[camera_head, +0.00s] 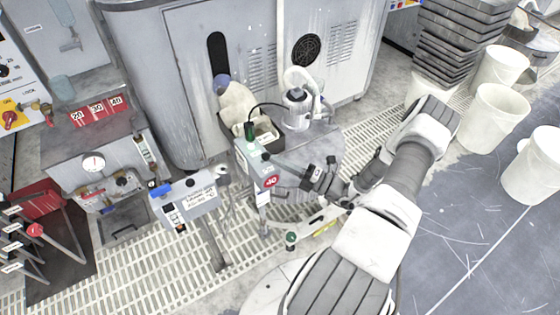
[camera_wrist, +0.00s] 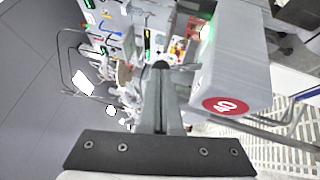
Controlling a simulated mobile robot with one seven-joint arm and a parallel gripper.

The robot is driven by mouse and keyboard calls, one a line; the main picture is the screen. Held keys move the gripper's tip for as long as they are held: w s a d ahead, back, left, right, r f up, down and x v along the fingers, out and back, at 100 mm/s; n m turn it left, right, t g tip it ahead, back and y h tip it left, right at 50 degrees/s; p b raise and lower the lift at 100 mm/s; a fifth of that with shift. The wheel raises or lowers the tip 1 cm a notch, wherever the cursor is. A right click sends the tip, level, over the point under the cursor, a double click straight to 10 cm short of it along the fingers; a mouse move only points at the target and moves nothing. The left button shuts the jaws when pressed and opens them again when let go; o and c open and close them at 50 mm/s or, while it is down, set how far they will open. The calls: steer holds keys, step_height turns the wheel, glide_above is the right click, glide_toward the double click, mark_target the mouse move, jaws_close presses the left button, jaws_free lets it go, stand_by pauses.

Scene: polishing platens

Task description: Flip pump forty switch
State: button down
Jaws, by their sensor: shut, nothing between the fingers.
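The pump forty box (camera_head: 252,160) is a grey housing with a round red "40" label (camera_head: 270,181). It stands beside a round grey stand near the centre of the head view. In the wrist view the grey box (camera_wrist: 236,62) fills the upper right, with its red "40" label (camera_wrist: 225,106) facing me and a green light (camera_wrist: 206,31) at its far left corner. My gripper (camera_wrist: 161,68) is shut and empty, just left of the box. In the head view my gripper (camera_head: 283,166) reaches the box from the right. I cannot clearly make out the switch; contact is unclear.
A white pump (camera_head: 297,108) with a hose and a black bin (camera_head: 262,134) stand behind the box. A grey panel (camera_head: 190,195) on a post is to the left. White buckets (camera_head: 497,110) stand at the right. White grating (camera_head: 120,275) covers the floor at left.

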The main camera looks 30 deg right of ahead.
steer(key=w+r+m+g+h+p, duration=0.1)
steer(key=p, duration=0.2)
steer(key=w+r+m+g+h+p, duration=0.1)
steer(key=r+p, duration=0.1)
steer(key=p, duration=0.2)
steer(key=shift+w+g+p, duration=0.1)
steer(key=shift+g+p, duration=0.2)
steer(key=shift+g, duration=0.1)
steer(key=w+m+g+p, duration=0.1)
steer(key=g+h+p, duration=0.1)
steer(key=p, duration=0.1)
steer(key=shift+w+a+r+m, duration=0.1)
steer(key=shift+w+r+m, duration=0.2)
steer(key=shift+w+m, duration=0.1)
steer(key=shift+w+m+g+h+p, duration=0.3)
steer(key=shift+w+g+p, duration=0.25)
steer(key=shift+g, duration=0.25)
steer(key=shift+w+f, duration=0.15)
steer(key=shift+w, duration=0.05)
steer(key=shift+f, duration=0.1)
